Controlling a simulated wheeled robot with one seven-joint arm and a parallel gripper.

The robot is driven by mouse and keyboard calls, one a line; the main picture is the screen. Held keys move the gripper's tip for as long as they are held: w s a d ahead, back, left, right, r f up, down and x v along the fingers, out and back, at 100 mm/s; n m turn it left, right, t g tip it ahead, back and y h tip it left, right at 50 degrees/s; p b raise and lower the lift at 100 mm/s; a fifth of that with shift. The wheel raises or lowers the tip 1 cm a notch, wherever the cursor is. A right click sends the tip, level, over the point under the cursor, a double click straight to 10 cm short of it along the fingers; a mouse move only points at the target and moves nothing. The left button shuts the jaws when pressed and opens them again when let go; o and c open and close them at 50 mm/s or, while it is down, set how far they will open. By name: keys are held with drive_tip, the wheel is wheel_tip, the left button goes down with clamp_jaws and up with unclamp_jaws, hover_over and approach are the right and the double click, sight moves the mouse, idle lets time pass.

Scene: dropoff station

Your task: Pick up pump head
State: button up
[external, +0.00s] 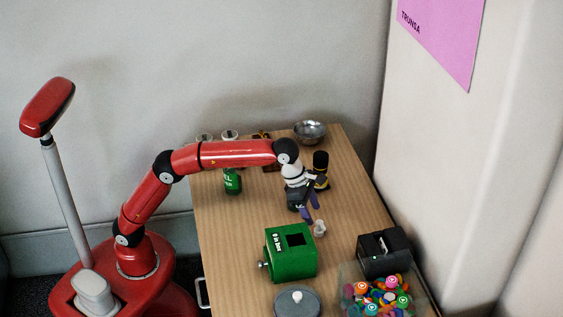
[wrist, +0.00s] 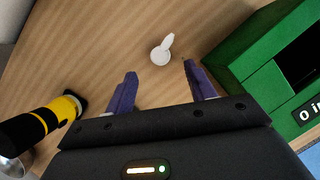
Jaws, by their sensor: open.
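The pump head (wrist: 162,52) is a small white piece with a round base and a short spout. It lies on the wooden table just beyond my fingertips in the wrist view. In the external view the pump head (external: 319,228) shows small and pale, beside the green box. My gripper (wrist: 160,72) has two purple fingers, spread apart with nothing between them. In the external view my gripper (external: 312,208) hangs low over the table, just above and left of the pump head.
A green box (external: 291,254) with a dark square opening stands close by. A black and yellow bottle (external: 320,168) stands behind my gripper. A green bottle (external: 232,180), a metal bowl (external: 310,131), a black box (external: 384,251), a grey round lid (external: 297,301) and a bin of colourful pieces (external: 350,301) surround it.

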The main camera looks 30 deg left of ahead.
sight(318, 225)
drive_tip(key=x, duration=0.6)
drive_tip(key=shift+d+f+b, duration=0.15)
drive_tip(key=shift+f+b, duration=0.15)
drive_tip(key=shift+b, duration=0.1)
drive_tip(key=c, duration=1.1)
